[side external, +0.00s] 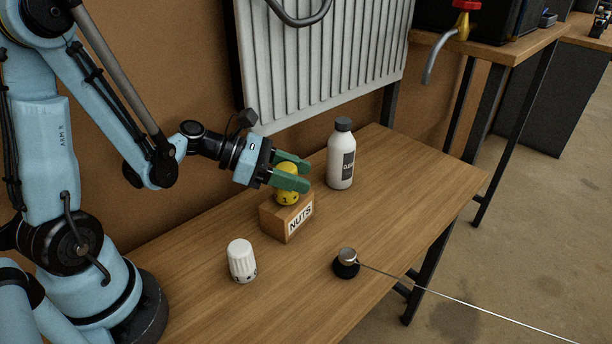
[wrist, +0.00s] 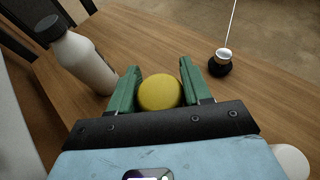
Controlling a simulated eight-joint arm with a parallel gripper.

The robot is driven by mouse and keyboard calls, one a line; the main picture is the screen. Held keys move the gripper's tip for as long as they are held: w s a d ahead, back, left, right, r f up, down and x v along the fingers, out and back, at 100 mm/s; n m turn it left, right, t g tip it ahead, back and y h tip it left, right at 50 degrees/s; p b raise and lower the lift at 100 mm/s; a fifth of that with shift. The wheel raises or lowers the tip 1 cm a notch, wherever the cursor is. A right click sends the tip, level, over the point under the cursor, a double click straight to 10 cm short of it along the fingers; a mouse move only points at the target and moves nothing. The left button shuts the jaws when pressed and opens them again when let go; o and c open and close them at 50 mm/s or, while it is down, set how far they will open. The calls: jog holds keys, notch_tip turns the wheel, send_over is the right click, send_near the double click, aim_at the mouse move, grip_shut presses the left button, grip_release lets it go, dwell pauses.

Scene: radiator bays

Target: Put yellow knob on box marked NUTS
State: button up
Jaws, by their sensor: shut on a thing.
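The yellow knob (side external: 287,190) sits at the top of the wooden box marked NUTS (side external: 287,219) in the side view, and appears to touch its top face. My gripper (side external: 292,174) has its green fingers on either side of the knob and is shut on it. In the wrist view the round top of the yellow knob (wrist: 159,92) shows between the green fingers of my gripper (wrist: 158,82). The box is hidden in the wrist view.
A white bottle with a grey cap (side external: 341,158) stands just behind and right of the box. A black-based metal piece with a thin rod (side external: 346,263) is front right. A ribbed radiator (side external: 315,62) is behind. The bench's right end is clear.

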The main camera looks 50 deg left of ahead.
aim_at(281, 167)
jog(key=o, duration=1.1)
jog(key=shift+a, duration=0.1)
jog(key=v, duration=0.5)
jog(key=shift+r, duration=3.45)
jog(key=s+f+m+y, duration=0.1)
jog(key=m+y, duration=0.2)
jog(key=m, duration=0.6)
jog(key=s+f+m+g+y, duration=0.1)
jog(key=f+m+y, duration=0.1)
jog(key=m, duration=0.7)
jog(key=s+f+m+g+y, duration=0.1)
jog(key=m+y, duration=0.3)
jog(key=m, duration=0.5)
jog(key=shift+s+d+f+y, duration=0.3)
jog(key=shift+s+d+f, duration=0.1)
jog(key=shift+s+f, duration=0.1)
